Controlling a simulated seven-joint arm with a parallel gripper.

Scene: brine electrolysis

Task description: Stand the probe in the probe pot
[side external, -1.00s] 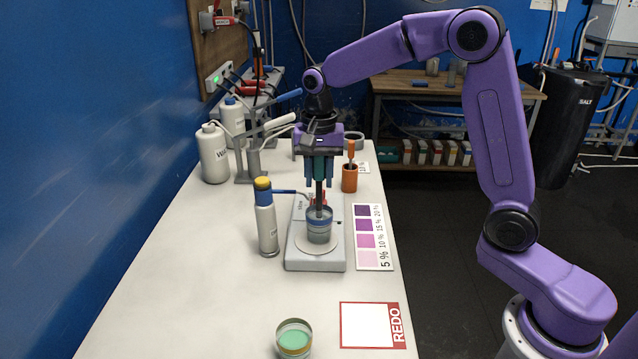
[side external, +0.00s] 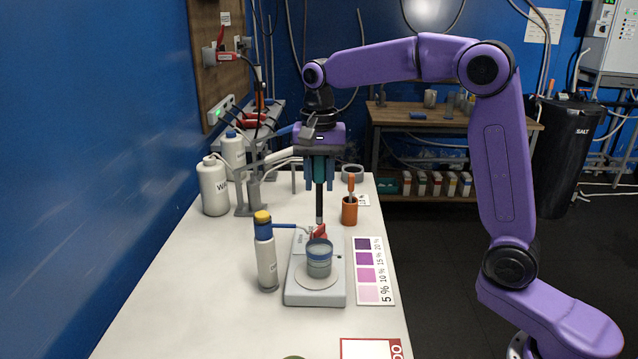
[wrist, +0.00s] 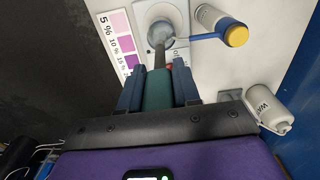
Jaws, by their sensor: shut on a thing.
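The probe (side external: 319,170) has a teal handle and a dark shaft with a grey tip. My gripper (side external: 319,178) is shut on its handle and holds it upright, tip down. The tip hangs just above and behind the glass beaker (side external: 319,262) on the scale, clear of its rim. In the wrist view the teal handle (wrist: 158,92) sits between my blue fingers, its shaft pointing toward the beaker (wrist: 160,35). An orange pot (side external: 349,213) with an orange-handled tool in it stands behind right. A grey round pot (side external: 352,173) stands farther back. I cannot tell which is the probe pot.
A yellow-capped wash bottle (side external: 266,260) stands left of the scale (side external: 315,298), its blue spout reaching toward the beaker. A colour chart (side external: 369,270) lies to the right. White bottles (side external: 213,188) and a clamp stand (side external: 246,195) are back left. A REDO card (side external: 368,350) is in front.

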